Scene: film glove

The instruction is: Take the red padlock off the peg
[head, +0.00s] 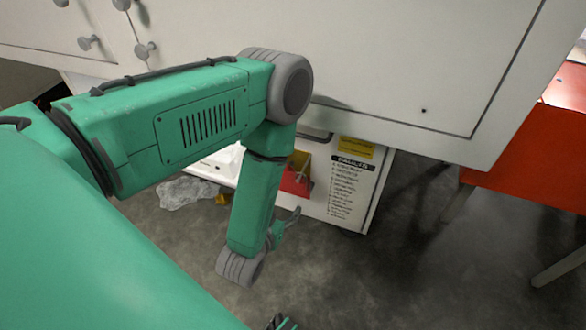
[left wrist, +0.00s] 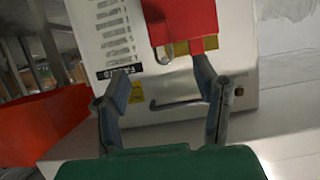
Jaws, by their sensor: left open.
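The red padlock (left wrist: 183,18) shows as a red block at the top of the left wrist view, cut by the frame edge. A small grey piece (left wrist: 163,52), peg or shackle, is at its edge; I cannot tell which. In the head view the red block (head: 293,186) is at the front of the white cabinet, partly hidden by my left arm. My left gripper (head: 288,224) is open and empty, below and in front of it. In the left wrist view its fingers (left wrist: 160,85) are spread, and the red block is ahead, nearer the right fingertip.
A white cabinet (head: 345,205) bears a printed label, a yellow sticker (head: 357,147) and a dark handle (left wrist: 178,103). A large white panel (head: 400,60) overhangs it. A crumpled clear bag (head: 187,192) lies on the floor. An orange-red table (head: 535,165) stands right. The floor at lower right is clear.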

